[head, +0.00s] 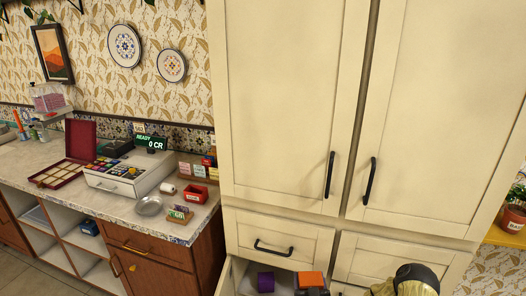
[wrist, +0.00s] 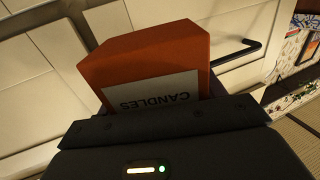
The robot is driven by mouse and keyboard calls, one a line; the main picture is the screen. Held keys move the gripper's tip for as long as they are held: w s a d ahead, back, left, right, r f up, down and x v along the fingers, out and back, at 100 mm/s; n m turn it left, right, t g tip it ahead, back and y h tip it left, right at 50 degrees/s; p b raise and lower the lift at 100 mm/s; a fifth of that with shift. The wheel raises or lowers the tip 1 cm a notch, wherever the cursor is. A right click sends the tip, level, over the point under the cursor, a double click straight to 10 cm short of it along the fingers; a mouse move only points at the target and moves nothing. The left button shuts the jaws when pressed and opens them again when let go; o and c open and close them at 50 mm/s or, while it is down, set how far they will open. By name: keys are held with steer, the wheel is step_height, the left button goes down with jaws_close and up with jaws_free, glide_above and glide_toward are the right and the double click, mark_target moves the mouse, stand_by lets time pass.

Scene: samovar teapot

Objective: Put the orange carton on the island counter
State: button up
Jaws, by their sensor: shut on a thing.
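The orange carton (head: 311,279) shows at the bottom of the head view, at an open drawer of the cream cabinet. In the wrist view the orange carton (wrist: 145,60) fills the upper middle, with a white label reading CANDLES upside down. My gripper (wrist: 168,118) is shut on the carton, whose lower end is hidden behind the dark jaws. Only a dark bit of my gripper (head: 312,291) shows in the head view. I cannot tell whether the carton is clear of the drawer. The island counter cannot be made out in either view.
The open drawer (head: 232,278) also holds a purple item (head: 265,282). The tall cream cabinet (head: 290,90) with black handles stands close in front. At left, a counter (head: 110,205) carries a cash register (head: 128,178), a red box (head: 196,194) and small goods.

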mark_target(310, 278)
steer(key=r+p, duration=0.2)
steer(key=s+r+p, duration=0.1)
steer(key=r+p, duration=0.1)
steer(key=r, duration=0.1)
steer(key=shift+s+a, duration=0.1)
steer(key=shift+s, duration=0.05)
steer(key=shift+f, duration=0.1)
steer(key=shift+f, duration=0.1)
steer(key=s+f, duration=0.3)
steer(key=s, duration=0.5)
steer(key=shift+s, duration=0.35)
steer(key=shift+f, duration=0.15)
stand_by(2.6)
stand_by(0.8)
stand_by(0.5)
